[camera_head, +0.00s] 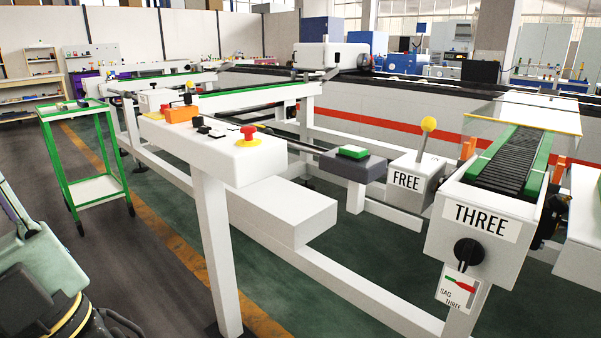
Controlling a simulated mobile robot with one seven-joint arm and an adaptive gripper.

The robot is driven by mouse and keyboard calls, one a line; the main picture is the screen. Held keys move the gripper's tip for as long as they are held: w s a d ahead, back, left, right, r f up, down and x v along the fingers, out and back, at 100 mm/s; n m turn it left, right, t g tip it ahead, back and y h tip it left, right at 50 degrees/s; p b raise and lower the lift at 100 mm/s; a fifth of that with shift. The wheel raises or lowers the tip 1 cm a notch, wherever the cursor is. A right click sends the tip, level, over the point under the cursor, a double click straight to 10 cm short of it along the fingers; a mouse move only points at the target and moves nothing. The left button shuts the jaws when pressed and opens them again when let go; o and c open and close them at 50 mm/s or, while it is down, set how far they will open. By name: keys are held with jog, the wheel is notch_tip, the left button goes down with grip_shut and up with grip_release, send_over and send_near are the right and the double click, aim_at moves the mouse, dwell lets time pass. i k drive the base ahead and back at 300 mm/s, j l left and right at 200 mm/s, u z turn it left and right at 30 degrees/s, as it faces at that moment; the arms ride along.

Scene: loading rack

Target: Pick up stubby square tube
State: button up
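I cannot make out a stubby square tube for sure in the head view. Small dark items (68,105) lie on the top shelf of a green-framed trolley (93,188) at the left, too small to tell what they are. A white loading rack (214,240) with a control box crosses the middle. A thin dark rod (295,142) runs from behind the box to a dark block with a green top (353,153). My gripper is not in view. Pale green and dark parts at the lower left look like my own body.
The control box carries a red-and-yellow stop button (248,136). A FREE box (407,178) with a yellow-knobbed lever and a THREE unit (480,225) with a roller track stand at the right. The dark floor between trolley and rack is clear.

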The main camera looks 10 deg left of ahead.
aim_at(83, 104)
jog(key=i+j+u, duration=0.2)
jog(key=j+u, duration=0.2)
jog(key=i+j+u, duration=0.25)
jog(key=j+u, duration=0.15)
jog(key=i+j+u, duration=0.65)
jog(key=u, duration=0.2)
jog(key=i+u, duration=0.4)
jog(key=i+j, duration=0.1)
jog(key=i, duration=1.4)
jog(key=i+j+z, duration=0.15)
jog(key=i+z, duration=0.2)
jog(key=i, duration=0.15)
jog(key=i+j+z, duration=0.35)
jog(key=i, duration=0.15)
jog(key=i+j+z, duration=0.3)
jog(key=i, duration=0.2)
